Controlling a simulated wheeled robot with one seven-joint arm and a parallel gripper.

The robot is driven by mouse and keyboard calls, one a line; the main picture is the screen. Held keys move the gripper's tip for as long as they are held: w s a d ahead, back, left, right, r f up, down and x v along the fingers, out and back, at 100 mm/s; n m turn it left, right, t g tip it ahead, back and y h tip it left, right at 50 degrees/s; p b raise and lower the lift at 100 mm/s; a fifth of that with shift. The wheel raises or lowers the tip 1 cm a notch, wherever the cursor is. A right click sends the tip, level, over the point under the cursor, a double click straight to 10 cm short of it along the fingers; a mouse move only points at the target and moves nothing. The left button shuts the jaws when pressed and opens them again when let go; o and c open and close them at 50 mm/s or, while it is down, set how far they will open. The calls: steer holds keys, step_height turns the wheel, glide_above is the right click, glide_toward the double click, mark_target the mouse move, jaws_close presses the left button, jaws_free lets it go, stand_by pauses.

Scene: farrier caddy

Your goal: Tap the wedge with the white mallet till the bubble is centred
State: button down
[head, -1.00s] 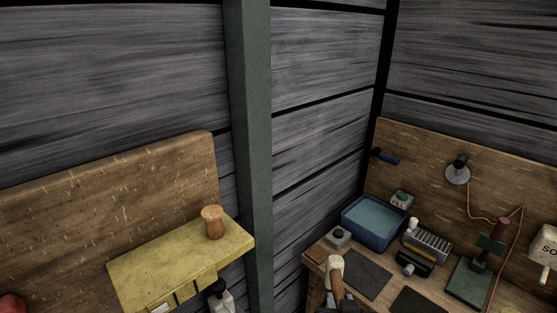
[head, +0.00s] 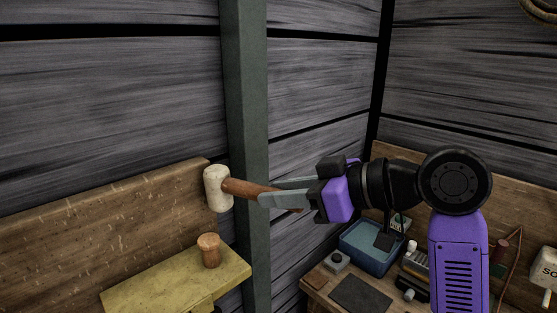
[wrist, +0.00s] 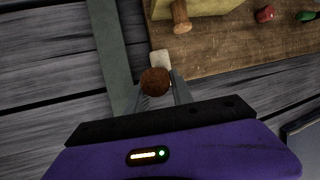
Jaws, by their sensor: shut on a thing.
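The white mallet (head: 217,188) is in my gripper (head: 268,192), which is shut on its brown handle. The handle lies roughly level, and the pale head points left, above and apart from the yellow shelf (head: 165,285). In the wrist view the round handle end (wrist: 155,82) hides part of the pale mallet head (wrist: 160,58). A wooden peg with a wider top (head: 209,250) stands upright on the shelf's right end, below the mallet head. It also shows in the wrist view (wrist: 181,15). I cannot tell whether this peg is the wedge. No bubble can be made out.
A green post (head: 245,90) stands just behind the mallet. A wooden board (head: 110,220) backs the shelf. At lower right a bench holds a blue tray (head: 370,248), a dark mat (head: 360,293) and several tools, partly hidden by my arm. The air above the shelf is clear.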

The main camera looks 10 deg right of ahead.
steer(key=s+r+n+g+y, duration=0.2)
steer(key=s+r, duration=0.1)
steer(key=r, duration=0.3)
steer(key=shift+s+a+r+n, duration=0.25)
steer(key=shift+a+r+n, duration=0.05)
steer(key=shift+a, duration=0.15)
steer(key=shift+d, duration=0.1)
steer(key=shift+f+b, duration=1.45)
steer(key=shift+f, duration=1)
steer(key=shift+s, duration=0.1)
